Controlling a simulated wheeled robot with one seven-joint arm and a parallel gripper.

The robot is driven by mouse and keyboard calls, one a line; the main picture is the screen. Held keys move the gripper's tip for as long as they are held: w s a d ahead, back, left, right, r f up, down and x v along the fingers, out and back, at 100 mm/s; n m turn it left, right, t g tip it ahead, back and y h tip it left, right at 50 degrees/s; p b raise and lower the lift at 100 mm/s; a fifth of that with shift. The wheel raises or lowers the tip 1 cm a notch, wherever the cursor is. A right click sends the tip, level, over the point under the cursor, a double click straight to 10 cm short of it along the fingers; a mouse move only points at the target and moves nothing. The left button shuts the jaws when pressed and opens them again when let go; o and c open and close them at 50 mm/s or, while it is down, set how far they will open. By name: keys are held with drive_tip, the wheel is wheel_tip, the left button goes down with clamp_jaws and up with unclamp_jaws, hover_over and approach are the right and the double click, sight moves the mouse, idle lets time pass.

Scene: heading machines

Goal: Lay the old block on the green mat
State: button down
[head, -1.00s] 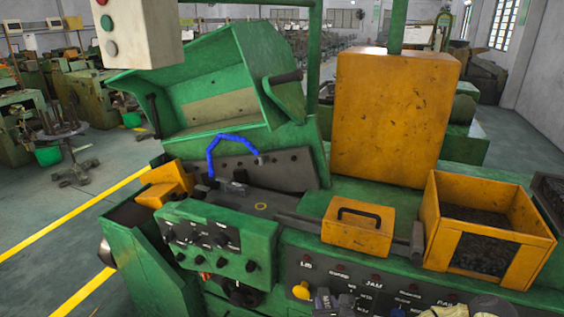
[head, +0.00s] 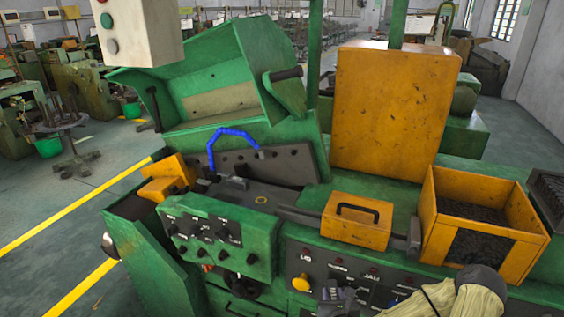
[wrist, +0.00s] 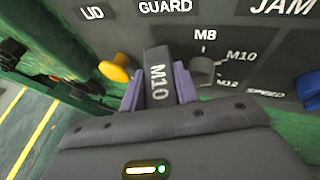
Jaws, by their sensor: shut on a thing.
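A dark grey block marked M10 (wrist: 158,68) stands upright between the two purple fingers of my gripper (wrist: 160,85) in the wrist view. The fingers are closed on its sides. In the head view my gripper (head: 338,297) is low at the bottom edge, in front of the machine's control panel; the block is too small to make out there. I cannot tell a separate green mat from the green machine surfaces in either view.
The panel has a yellow knob (wrist: 116,74), a grey selector (wrist: 202,72) and a blue knob (wrist: 308,88). On the machine top stand an orange box with a black handle (head: 358,221) and an open orange bin (head: 507,247). A blue hose (head: 226,133) arches farther left.

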drive_tip(key=shift+r, duration=0.25)
drive_tip(key=s+f+b, duration=0.2)
drive_tip(key=s+f, duration=0.1)
drive_tip(key=f, duration=0.5)
drive_tip(key=s+f+b, duration=0.3)
drive_tip(key=f, duration=0.5)
drive_tip(key=shift+w, duration=0.1)
